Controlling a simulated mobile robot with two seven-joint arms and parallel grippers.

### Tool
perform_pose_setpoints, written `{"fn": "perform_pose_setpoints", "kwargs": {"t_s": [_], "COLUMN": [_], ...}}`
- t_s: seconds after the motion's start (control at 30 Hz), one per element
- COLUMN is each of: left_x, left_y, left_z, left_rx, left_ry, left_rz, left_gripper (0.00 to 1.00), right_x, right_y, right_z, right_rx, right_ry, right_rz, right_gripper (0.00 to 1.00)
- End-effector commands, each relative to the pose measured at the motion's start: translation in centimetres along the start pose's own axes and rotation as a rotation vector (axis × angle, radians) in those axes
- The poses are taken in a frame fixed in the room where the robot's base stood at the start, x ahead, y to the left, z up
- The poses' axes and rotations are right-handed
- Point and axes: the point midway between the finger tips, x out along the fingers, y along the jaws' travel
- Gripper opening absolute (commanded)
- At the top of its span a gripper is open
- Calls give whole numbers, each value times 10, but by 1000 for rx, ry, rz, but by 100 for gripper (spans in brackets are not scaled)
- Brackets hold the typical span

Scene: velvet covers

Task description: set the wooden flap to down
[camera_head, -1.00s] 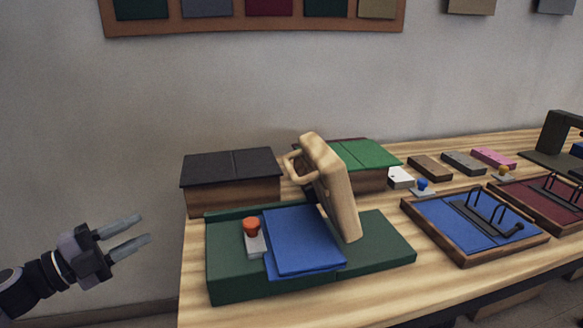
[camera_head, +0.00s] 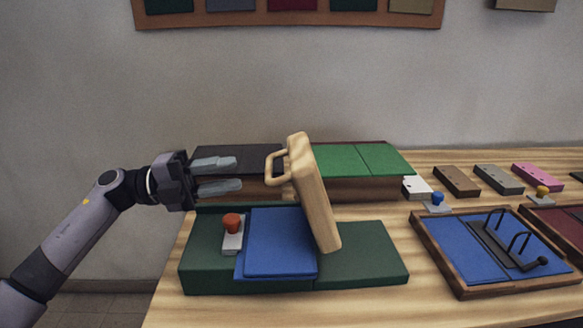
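The wooden flap (camera_head: 315,192) is a thick pale wood board with a looped handle (camera_head: 275,167) on its left face. It stands raised and tilted over the green base (camera_head: 361,270), its top leaning left. A blue velvet piece (camera_head: 280,243) lies on the base to the left of the flap. My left gripper (camera_head: 241,174) is open and empty, its fingers pointing right toward the handle with a small gap between. It is in front of the dark-topped box. My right gripper is not in view.
An orange-knobbed piece (camera_head: 232,233) stands on the base's left part. Behind are a dark-topped box (camera_head: 240,153) and a green-topped box (camera_head: 365,160). A blue wood-framed tray (camera_head: 455,245) lies to the right. Several small blocks line the table's back right.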

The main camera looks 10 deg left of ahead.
Motion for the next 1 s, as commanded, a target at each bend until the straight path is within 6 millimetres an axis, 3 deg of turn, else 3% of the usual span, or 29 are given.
{"fn": "perform_pose_setpoints", "kwargs": {"t_s": [0.27, 0.7, 1.0], "left_x": [12, 70, 75], "left_y": [-2, -2, -1], "left_z": [-1, -2, -2], "left_rx": [1, 1, 1], "left_ry": [12, 10, 10], "left_rz": [-4, -4, -3], "left_gripper": [34, 34, 34], "right_x": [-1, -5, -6], "right_y": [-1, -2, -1], "right_z": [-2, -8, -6], "right_rx": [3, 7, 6], "right_ry": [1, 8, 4], "right_rz": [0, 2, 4], "right_gripper": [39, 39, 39]}}
